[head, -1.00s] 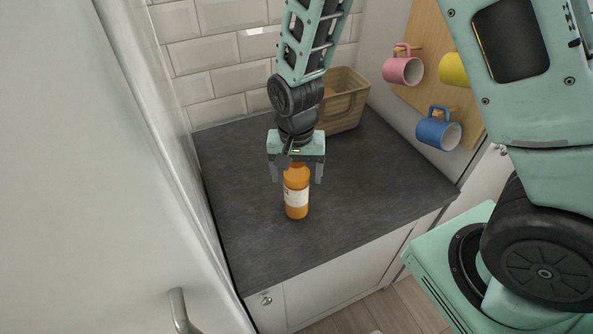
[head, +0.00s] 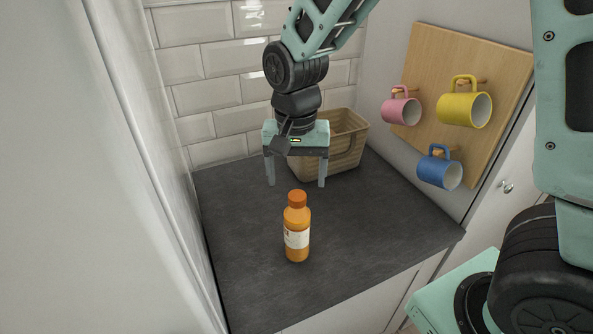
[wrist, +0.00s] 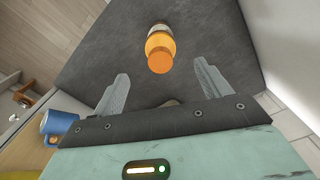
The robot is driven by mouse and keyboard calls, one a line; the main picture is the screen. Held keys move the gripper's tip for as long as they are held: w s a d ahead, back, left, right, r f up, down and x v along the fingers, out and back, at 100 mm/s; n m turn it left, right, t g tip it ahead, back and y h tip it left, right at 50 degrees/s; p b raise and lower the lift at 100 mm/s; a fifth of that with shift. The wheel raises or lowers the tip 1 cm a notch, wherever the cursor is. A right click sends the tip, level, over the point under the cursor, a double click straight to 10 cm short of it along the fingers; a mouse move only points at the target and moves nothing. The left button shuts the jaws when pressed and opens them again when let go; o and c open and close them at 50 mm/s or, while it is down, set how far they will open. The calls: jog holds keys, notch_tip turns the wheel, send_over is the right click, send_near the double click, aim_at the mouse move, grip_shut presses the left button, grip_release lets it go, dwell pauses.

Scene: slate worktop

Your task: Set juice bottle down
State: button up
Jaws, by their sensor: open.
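The juice bottle (head: 297,228) is orange with a white label and an orange cap. It stands upright on the slate worktop (head: 240,265), towards its front. My gripper (head: 297,184) is open and empty, above and behind the bottle, with its fingers apart from it. In the wrist view the bottle (wrist: 160,49) shows cap first, beyond the gap between the open fingers (wrist: 165,85), and nothing touches it.
A tan basket (head: 345,150) stands at the back of the worktop, behind my gripper. Pink (head: 402,110), yellow (head: 464,108) and blue (head: 438,170) mugs hang on a wooden board (head: 430,60) at the right. The worktop around the bottle is clear.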

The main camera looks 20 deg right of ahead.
jog(key=shift+r, duration=0.4)
jog(key=s+a+r+n, duration=0.1)
jog(key=s+a+n, duration=0.2)
jog(key=s+n, duration=0.3)
jog(key=s+a+r+n, duration=0.1)
jog(key=s+a+n, duration=0.2)
jog(key=s+n, duration=0.4)
jog(key=s, duration=0.6)
jog(key=shift+s+r+y, duration=0.15)
jog(key=shift+s+y, duration=0.15)
notch_tip(320, 180, down, 7)
jog(key=b, duration=0.7)
